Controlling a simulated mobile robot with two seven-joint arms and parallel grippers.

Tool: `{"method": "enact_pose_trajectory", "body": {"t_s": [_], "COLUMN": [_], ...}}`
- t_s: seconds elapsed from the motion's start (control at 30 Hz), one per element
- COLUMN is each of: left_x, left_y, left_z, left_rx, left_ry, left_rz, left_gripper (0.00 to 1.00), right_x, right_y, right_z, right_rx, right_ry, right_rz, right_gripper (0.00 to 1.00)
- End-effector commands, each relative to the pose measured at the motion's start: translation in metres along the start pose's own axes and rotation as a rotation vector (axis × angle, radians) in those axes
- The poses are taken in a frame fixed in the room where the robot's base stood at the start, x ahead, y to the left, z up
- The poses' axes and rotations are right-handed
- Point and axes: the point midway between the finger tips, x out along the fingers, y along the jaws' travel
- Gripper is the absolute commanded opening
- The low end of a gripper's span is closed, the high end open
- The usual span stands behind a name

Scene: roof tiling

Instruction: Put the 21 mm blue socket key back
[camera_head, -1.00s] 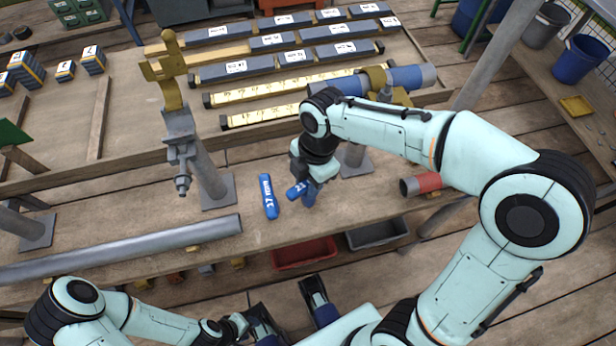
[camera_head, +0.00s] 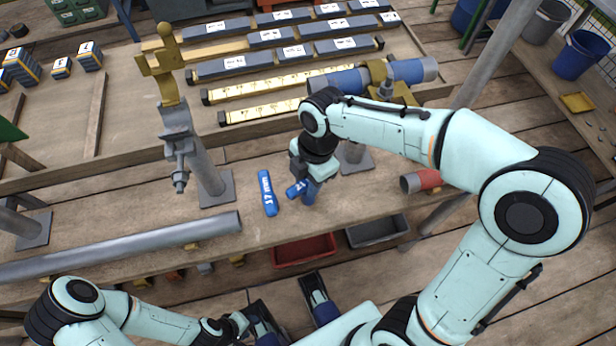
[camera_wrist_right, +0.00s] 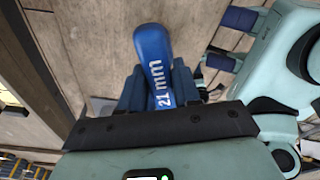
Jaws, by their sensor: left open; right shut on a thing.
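The 21 mm blue socket key (camera_wrist_right: 154,62) is between the fingers of my right gripper (camera_wrist_right: 158,90), its "21 mm" print facing the wrist camera. In the head view the blue key (camera_head: 297,188) shows at the fingertips of my right gripper (camera_head: 308,190), over the wooden bench near its front edge. My right gripper is shut on it. Whether the key touches the bench cannot be told. A second blue key marked 27 mm (camera_head: 267,193) lies on the bench just left of it. My left gripper (camera_head: 240,325) is low in the picture, away from the bench, with no thing seen in it.
A grey pipe (camera_head: 130,246) lies along the bench front at left. A steel post (camera_head: 208,170) with a brass clamp stands left of the keys. A red bin (camera_head: 303,251) and a grey bin (camera_head: 377,232) sit below the front edge. Tile rows lie behind.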

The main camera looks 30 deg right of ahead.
Motion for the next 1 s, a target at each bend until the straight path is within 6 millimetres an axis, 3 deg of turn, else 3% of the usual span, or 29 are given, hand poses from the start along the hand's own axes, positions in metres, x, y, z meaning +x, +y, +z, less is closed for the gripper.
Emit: {"method": "enact_pose_trajectory", "body": {"t_s": [0.1, 0.13, 0.2, 0.6, 0.77, 1.0], "left_x": [0.002, 0.002, 0.002, -0.001, -0.007, -0.018], "left_y": [-0.001, -0.001, -0.001, 0.002, 0.003, 0.004], "left_z": [0.000, 0.000, 0.000, -0.005, -0.001, 0.006], "left_rx": [0.000, 0.000, 0.000, 0.002, 0.001, 0.000], "left_ry": [-0.001, -0.001, -0.001, 0.016, 0.006, -0.013], "left_rz": [0.000, 0.000, 0.000, 0.004, 0.002, -0.003], "left_gripper": [0.43, 0.43, 0.43, 0.43, 0.43, 0.43], "right_x": [0.003, 0.003, 0.002, 0.002, -0.027, -0.086], "right_y": [0.000, 0.000, 0.000, 0.000, 0.001, 0.001], "right_z": [0.000, 0.000, 0.000, 0.000, -0.004, -0.013], "right_rx": [0.000, 0.000, 0.000, 0.000, 0.000, -0.001], "right_ry": [0.000, 0.000, 0.000, 0.000, 0.000, 0.000], "right_rz": [0.000, 0.001, 0.001, -0.001, 0.005, 0.005], "right_gripper": [0.00, 0.39, 0.61, 0.62, 0.62, 0.62]}}
